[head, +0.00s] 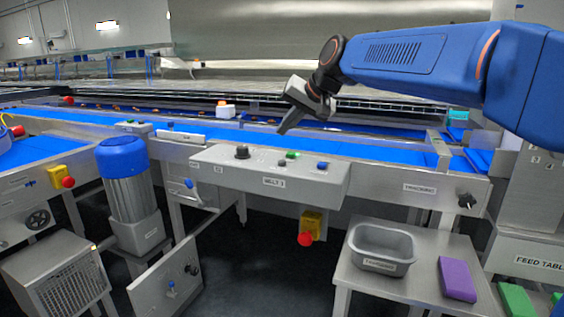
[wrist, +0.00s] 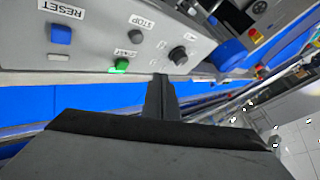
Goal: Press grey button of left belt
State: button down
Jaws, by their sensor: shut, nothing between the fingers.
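A grey button (wrist: 135,35) marked STOP sits on a metal control panel (wrist: 90,15) in the wrist view. A lit green button (wrist: 121,66) marked START, a blue button (wrist: 61,34) marked RESET and a black knob (wrist: 178,56) are on the same panel. In the head view a panel labelled BELT (head: 225,170) carries these controls, with the grey button (head: 282,163) small beside the green one. My gripper (head: 283,131) is shut and empty, pointing down above and behind the panel. Its tip (wrist: 160,78) shows near the panel edge, apart from the grey button.
A blue belt (head: 370,150) runs behind the panel. A red emergency stop (head: 305,239) hangs below it. A blue motor (head: 125,170) stands left. A grey tub (head: 382,242) and a purple block (head: 457,280) are on a side table at the right.

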jog(key=shift+f, duration=3)
jog(key=shift+f, duration=0.9)
dwell(0.4)
jog(key=shift+r, duration=0.9)
jog(key=shift+r, duration=2.5)
